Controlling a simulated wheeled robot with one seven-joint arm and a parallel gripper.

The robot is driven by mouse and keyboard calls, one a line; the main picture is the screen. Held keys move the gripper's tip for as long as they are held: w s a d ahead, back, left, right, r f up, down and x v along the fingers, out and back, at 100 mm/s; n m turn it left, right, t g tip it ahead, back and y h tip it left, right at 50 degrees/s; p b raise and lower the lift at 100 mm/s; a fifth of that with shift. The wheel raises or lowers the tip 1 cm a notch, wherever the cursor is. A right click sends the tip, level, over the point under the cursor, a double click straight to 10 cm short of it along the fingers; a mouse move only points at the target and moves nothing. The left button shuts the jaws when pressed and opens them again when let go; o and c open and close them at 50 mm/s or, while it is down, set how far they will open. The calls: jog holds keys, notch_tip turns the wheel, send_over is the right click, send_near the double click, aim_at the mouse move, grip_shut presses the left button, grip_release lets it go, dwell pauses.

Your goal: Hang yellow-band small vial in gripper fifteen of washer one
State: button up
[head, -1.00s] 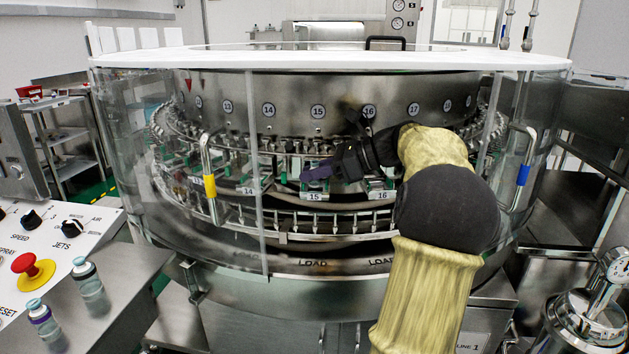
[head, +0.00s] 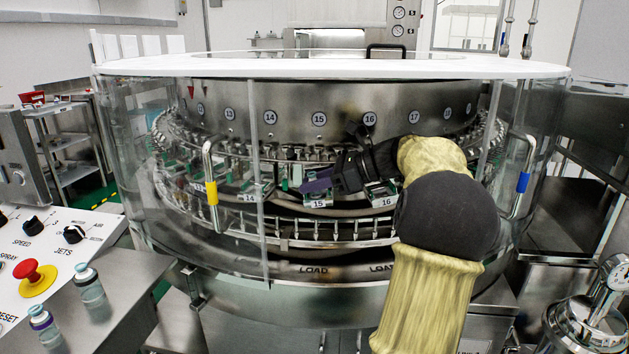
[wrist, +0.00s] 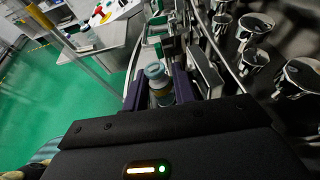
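A small clear vial with a blue-green cap (wrist: 156,72) stands between the two dark purple fingers of my gripper (wrist: 160,92) in the wrist view. The fingers press against both sides of it. Its band colour is not clear. In the head view my gripper (head: 312,187) is inside washer one, just above the station labelled 15 (head: 318,204). The held vial is too small to make out there. Whether it touches the washer's holder cannot be told. The round plate numbered 15 (head: 319,118) is on the drum above.
Two other vials stand on the left bench, one with a grey-teal cap (head: 89,285) and one with a purple band (head: 43,324). The clear guard (head: 135,165) with upright handles surrounds the washer. Stations 14 (head: 250,198) and 16 (head: 386,202) flank station 15. Metal nozzles and clamps crowd the ring.

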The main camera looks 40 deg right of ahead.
jog(key=shift+d+f, duration=0.2)
jog(key=shift+f, duration=0.1)
jog(key=shift+r, duration=0.2)
jog(key=r+p+v, duration=0.1)
jog(key=p+v, duration=0.2)
jog(key=v, duration=0.4)
jog(key=shift+s, duration=0.15)
jog(key=shift+r, duration=0.2)
